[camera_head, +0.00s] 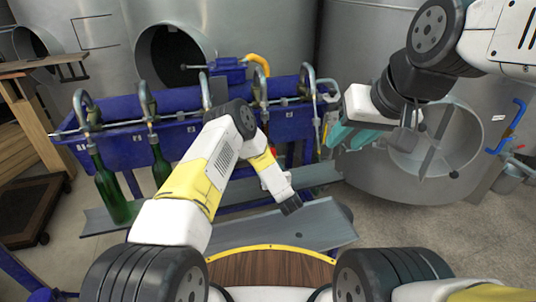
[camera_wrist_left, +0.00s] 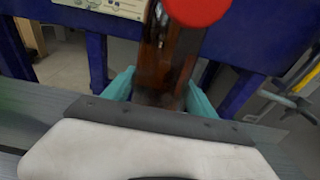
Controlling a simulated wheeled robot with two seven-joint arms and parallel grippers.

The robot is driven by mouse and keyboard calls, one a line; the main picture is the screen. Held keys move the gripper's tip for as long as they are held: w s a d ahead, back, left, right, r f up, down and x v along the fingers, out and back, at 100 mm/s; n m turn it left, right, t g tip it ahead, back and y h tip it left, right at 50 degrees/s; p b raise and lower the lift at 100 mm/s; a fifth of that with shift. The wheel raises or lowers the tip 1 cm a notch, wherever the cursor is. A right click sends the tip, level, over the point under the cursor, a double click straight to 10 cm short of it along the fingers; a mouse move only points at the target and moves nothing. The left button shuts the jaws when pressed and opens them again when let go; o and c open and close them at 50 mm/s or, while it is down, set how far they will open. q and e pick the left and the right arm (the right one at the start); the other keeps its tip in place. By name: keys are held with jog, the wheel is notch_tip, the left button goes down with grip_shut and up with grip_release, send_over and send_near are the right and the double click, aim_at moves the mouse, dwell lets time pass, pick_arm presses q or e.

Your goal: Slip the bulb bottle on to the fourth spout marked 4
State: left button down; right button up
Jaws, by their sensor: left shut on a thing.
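In the left wrist view, an amber-brown bottle (camera_wrist_left: 165,75) stands between the teal fingers of my left gripper (camera_wrist_left: 160,92), which is shut on it. A red round thing (camera_wrist_left: 196,8) overlaps the bottle's upper part; I cannot tell whether it belongs to it. My right gripper (camera_head: 350,136) is at the rack's right end, apparently open and empty.
Green bottles (camera_head: 112,195) hang at the first two spouts. A grey sloping tray (camera_head: 315,222) runs below the rack. Large steel tanks (camera_head: 290,40) stand behind. A wooden frame (camera_head: 35,125) is at the left. Bare floor (camera_head: 385,245) shows at the right.

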pick_arm(q)
jog(key=shift+f, duration=0.25)
jog(key=shift+c, duration=1.4)
grip_release()
jog(key=shift+o, duration=0.4)
jog(key=shift+s+f, duration=0.1)
jog(key=shift+f, duration=0.05)
jog(key=f+v, duration=0.1)
jog(key=v, duration=1.1)
jog(key=shift+s+d+f, duration=0.2)
jog(key=shift+s+f, duration=0.1)
jog(key=shift+s, duration=0.2)
